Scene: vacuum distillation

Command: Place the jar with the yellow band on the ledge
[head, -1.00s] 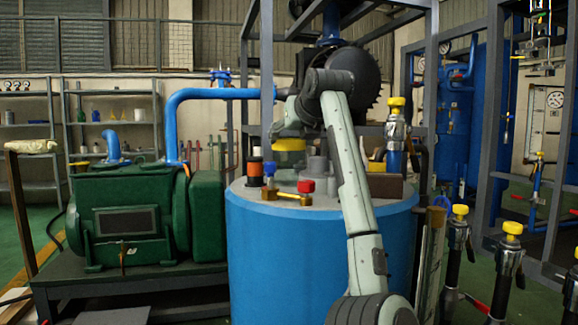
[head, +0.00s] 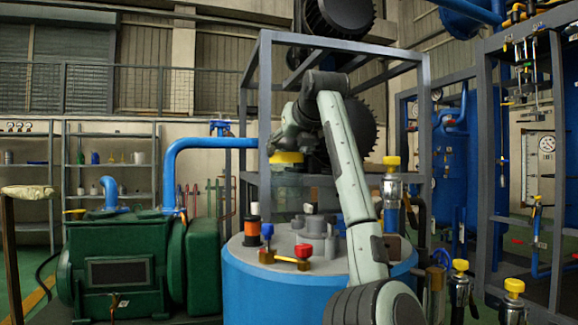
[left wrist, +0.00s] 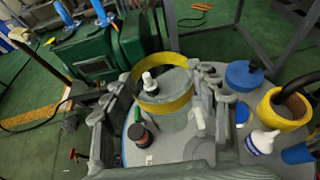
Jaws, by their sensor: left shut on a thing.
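The jar with the yellow band (head: 287,157) is a clear glass jar held upright above the blue drum (head: 300,290). My left gripper (head: 284,148) is shut on it near the band. In the left wrist view the jar's yellow ring (left wrist: 149,103) sits between the two fingers of my left gripper (left wrist: 163,95), and I look down through its open top. I cannot tell which surface is the ledge; a grey frame (head: 424,115) with crossbars stands behind the drum. My right gripper is not in view.
The drum's top holds an orange-and-black container (head: 252,228), a brass valve with blue and red caps (head: 287,258) and grey cylinders (head: 304,251). A yellow-topped fitting (head: 391,185) stands at right. A green pump (head: 120,260) is at left.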

